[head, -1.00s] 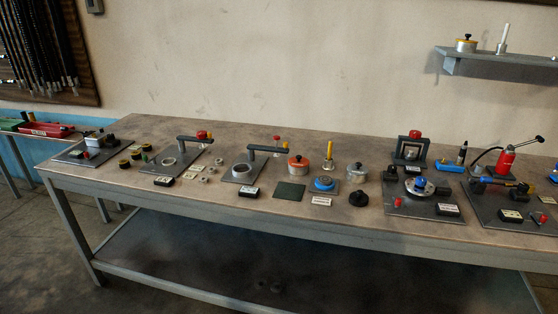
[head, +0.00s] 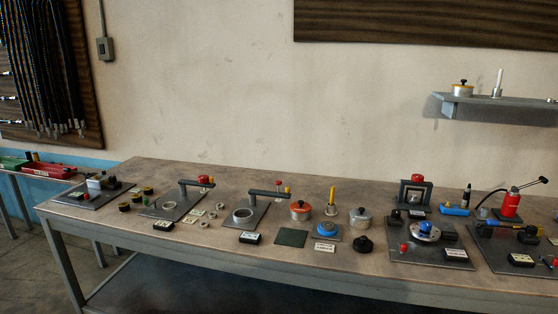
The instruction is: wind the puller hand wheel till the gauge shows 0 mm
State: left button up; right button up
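Neither of my grippers is in view. Several small stations stand on a long workbench (head: 330,180) in the head view, and I cannot tell for sure which one is the puller. A dark upright frame with a red knob (head: 417,178) on top stands at the back right. In front of it, a dark plate (head: 408,256) bears a round grey flange with a blue centre (head: 427,229). Small black boxes with pale faces, one of them at the plate's front (head: 455,253), may be gauges. Their readings are too small to make out.
An orange pot (head: 301,210), a grey lidded pot (head: 360,217) and a red cylinder (head: 510,204) also stand on the bench. A wall shelf (head: 490,108) hangs at right.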

aim_at(417, 178)
jog(key=i+l+z, duration=0.1)
jog(key=l, duration=0.3)
jog(key=i+l+z, duration=0.15)
jog(key=i+l, duration=0.15)
jog(key=i+l+z, duration=0.1)
jog(key=l, duration=0.4)
jog(key=i+l+z, duration=0.15)
jog(key=i+l, duration=0.2)
jog(key=k, duration=0.1)
